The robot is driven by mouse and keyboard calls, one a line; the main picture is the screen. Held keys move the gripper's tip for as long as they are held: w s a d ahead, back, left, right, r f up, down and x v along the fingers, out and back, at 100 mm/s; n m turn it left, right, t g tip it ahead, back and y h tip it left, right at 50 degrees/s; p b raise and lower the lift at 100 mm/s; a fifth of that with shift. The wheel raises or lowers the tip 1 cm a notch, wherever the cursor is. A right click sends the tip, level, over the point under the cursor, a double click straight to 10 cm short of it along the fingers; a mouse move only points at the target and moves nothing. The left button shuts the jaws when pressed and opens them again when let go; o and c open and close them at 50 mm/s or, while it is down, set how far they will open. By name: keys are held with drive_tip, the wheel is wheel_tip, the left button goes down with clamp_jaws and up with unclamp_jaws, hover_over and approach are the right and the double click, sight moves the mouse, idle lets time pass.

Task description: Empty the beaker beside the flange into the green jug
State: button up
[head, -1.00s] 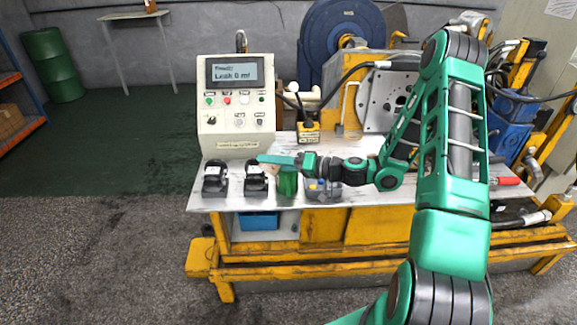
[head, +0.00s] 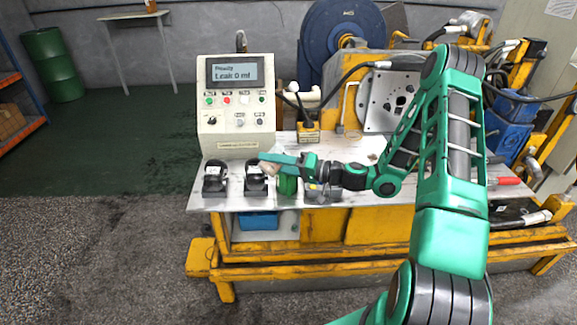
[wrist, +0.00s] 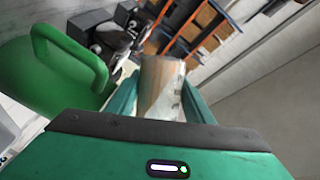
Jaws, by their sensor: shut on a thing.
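My gripper (wrist: 160,100) is shut on a beaker (wrist: 160,82), which shows between the two green fingers as a clear, see-through vessel. In the head view my gripper (head: 268,162) is above the front of the bench, and only a small pale part of the beaker (head: 265,169) shows. The green jug (head: 288,186) stands on the bench just right of the beaker, partly hidden under my gripper. In the wrist view the jug (wrist: 35,80) with its loop handle is close on the left. I cannot tell what is in either vessel.
Two black devices (head: 215,178) (head: 255,185) stand at the bench's front left. A grey fitting (head: 322,192) sits right of the jug. A control box (head: 236,105) reading "Ready, Leak 0 ml" and a grey flange plate (head: 385,100) are behind.

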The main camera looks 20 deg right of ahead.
drive_tip(key=shift+m, duration=0.5)
drive_tip(key=shift+d+r+m+t+y, duration=0.1)
drive_tip(key=shift+m+t+y, duration=0.2)
drive_tip(key=shift+m, duration=0.2)
drive_tip(key=shift+w+m+y, duration=0.1)
drive_tip(key=shift+m+y, duration=0.2)
drive_tip(key=shift+m, duration=0.3)
drive_tip(key=shift+d, duration=0.1)
